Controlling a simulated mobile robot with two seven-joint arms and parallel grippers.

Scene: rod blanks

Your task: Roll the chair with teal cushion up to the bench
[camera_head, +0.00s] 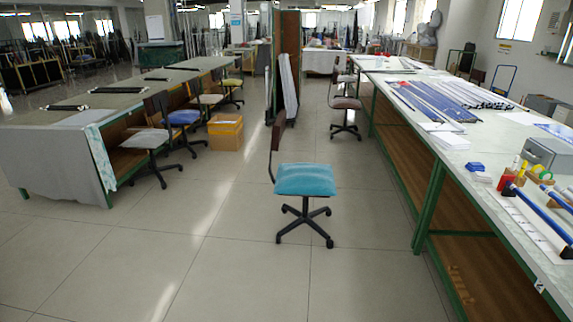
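The chair with the teal cushion (305,180) stands upright on the floor near the middle of the camera_head view. It has a brown backrest on its left side and a black five-star base on castors. The bench (436,170), a long table with a pale top and green legs, runs along the right side. A strip of bare floor lies between the chair and this bench. A second long bench (60,150) with a grey-green top stands on the left. Neither of my grippers shows in this view.
Several chairs, one with a blue seat (183,118), line the left bench near a cardboard box (226,132). Another chair (346,104) stands farther back by the right bench. A tall brown panel (289,60) stands behind. The foreground floor (230,280) is clear.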

